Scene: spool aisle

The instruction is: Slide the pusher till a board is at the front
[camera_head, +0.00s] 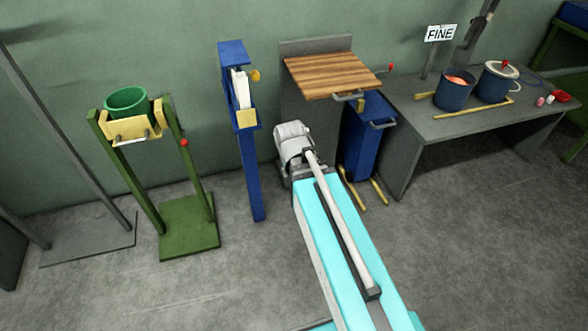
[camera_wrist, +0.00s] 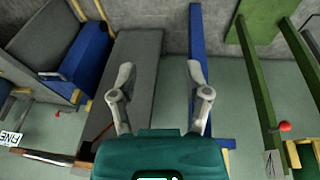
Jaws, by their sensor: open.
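A striped brown wooden board (camera_head: 335,74) lies on top of a grey cabinet (camera_head: 312,118) in the head view. A metal bar handle (camera_head: 347,97) sits at its front edge. I cannot tell for certain which part is the pusher; a red-knobbed lever (camera_head: 390,68) sticks out at the board's right side. My gripper (camera_wrist: 160,72) is open and empty in the wrist view, its two fingers apart. A long grey surface shows beyond the left finger and a blue post beyond the right finger. In the head view the fingers are hidden behind my arm.
A blue post (camera_head: 247,165) stands left of the cabinet. A green stand (camera_head: 188,225) holds a green pot (camera_head: 128,103). A blue bin (camera_head: 364,140) is right of the cabinet. A grey table (camera_head: 420,125) with two pots is further right. The front floor is open.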

